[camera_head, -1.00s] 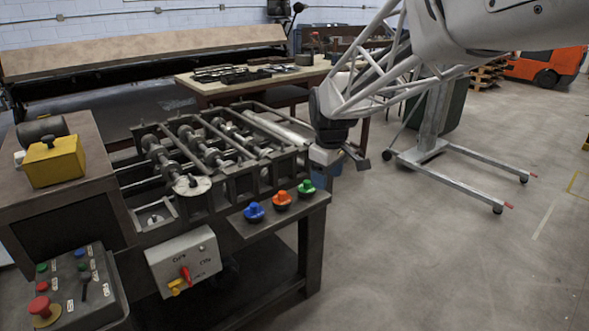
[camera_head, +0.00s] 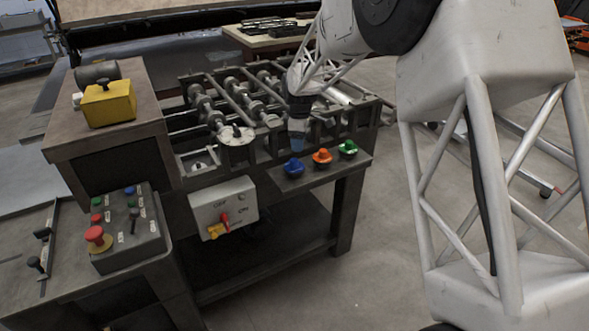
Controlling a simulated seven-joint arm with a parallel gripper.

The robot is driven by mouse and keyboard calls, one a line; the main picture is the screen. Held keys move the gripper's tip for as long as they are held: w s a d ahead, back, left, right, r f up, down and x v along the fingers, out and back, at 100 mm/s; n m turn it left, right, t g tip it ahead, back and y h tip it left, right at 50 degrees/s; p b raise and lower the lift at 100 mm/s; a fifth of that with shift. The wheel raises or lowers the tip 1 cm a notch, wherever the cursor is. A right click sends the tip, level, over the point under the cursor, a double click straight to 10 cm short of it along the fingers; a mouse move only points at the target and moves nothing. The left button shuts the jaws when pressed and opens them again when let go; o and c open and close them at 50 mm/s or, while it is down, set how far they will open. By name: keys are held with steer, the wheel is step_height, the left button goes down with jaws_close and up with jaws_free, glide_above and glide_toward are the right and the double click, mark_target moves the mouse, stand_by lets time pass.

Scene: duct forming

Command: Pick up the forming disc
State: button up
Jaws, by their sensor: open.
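Three small knobbed discs stand in a row on the front shelf of the forming machine: a blue disc (camera_head: 293,168), an orange disc (camera_head: 322,157) and a green disc (camera_head: 348,148). A pale round disc (camera_head: 236,135) sits at the front end of the machine's rollers. I cannot tell from the picture which one is meant by the forming disc. My gripper (camera_head: 298,146) points down just above and behind the blue disc, apart from it. It is open and empty, and its fingertips are small and hard to make out.
The rollers and frame of the machine (camera_head: 250,100) lie right behind my gripper. A switch box (camera_head: 224,207) hangs on the front. A yellow box (camera_head: 108,103) and a button panel (camera_head: 127,230) are at the left. The floor (camera_head: 370,270) in front is clear.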

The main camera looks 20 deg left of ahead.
mark_target(294, 160)
steer(key=shift+w+a+f+n, duration=0.15)
steer(key=shift+w+a+f, duration=0.05)
steer(key=shift+a+f, duration=0.3)
steer(key=shift+w+a+f+n, duration=0.2)
steer(key=shift+a+f, duration=0.2)
steer(key=shift+a, duration=0.15)
steer(key=shift+f, duration=0.1)
steer(key=shift+f, duration=1.15)
steer(key=shift+f, duration=0.15)
steer(key=shift+d+f, duration=0.15)
steer(key=shift+f, duration=2.3)
